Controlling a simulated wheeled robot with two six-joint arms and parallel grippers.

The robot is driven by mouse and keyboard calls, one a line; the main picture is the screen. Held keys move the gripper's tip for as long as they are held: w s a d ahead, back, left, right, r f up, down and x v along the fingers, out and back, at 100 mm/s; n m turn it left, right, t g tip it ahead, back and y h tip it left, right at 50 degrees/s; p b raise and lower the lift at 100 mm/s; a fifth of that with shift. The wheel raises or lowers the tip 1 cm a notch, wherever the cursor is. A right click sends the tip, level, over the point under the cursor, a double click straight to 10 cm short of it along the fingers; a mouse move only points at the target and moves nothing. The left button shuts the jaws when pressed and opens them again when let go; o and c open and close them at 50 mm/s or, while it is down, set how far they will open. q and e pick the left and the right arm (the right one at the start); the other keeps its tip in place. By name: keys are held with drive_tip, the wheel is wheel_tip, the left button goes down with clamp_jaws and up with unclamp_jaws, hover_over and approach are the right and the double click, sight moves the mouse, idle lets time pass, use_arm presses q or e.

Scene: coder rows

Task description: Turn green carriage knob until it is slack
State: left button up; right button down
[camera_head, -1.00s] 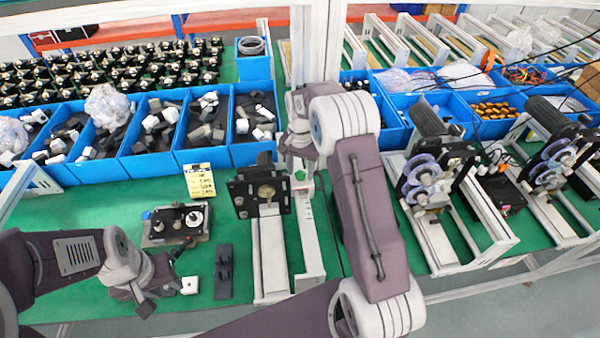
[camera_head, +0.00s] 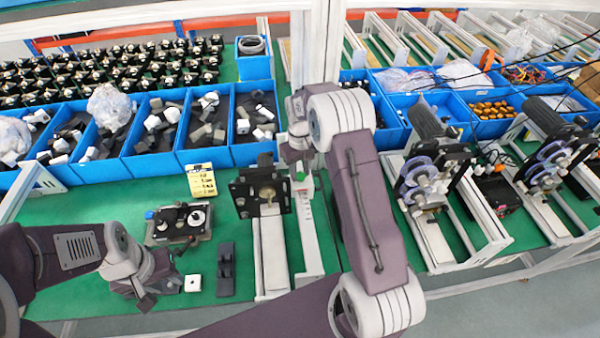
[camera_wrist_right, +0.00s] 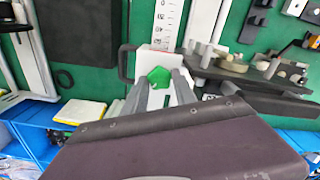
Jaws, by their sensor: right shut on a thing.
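The green carriage knob (camera_wrist_right: 158,77) sits on a white carriage beside a white scale strip (camera_wrist_right: 168,22) in the right wrist view. A small bit of the green knob (camera_head: 300,176) shows below my right gripper in the head view. My right gripper (camera_wrist_right: 160,90) is shut on the knob, with a grey finger on each side of it. In the head view the right gripper (camera_head: 300,158) is mostly hidden by its own arm. My left gripper (camera_head: 146,292) is low over the green mat at the left, apart from the knob; its opening cannot be made out.
A black plate fixture (camera_head: 260,190) stands just left of the knob. A black device with dials (camera_head: 180,222), a white cube (camera_head: 193,283) and a black block (camera_head: 225,270) lie further left. Blue bins (camera_head: 205,150) line the back. Motor units (camera_head: 425,175) stand at the right.

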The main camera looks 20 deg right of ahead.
drive_tip(key=shift+r+n+p, duration=0.15)
drive_tip(key=shift+n+p, duration=0.15)
drive_tip(key=shift+n, duration=0.4)
drive_tip(key=n+p, duration=0.1)
drive_tip(key=n, duration=0.8)
drive_tip(key=c, duration=1.1)
unclamp_jaws()
drive_tip(key=shift+c, duration=0.2)
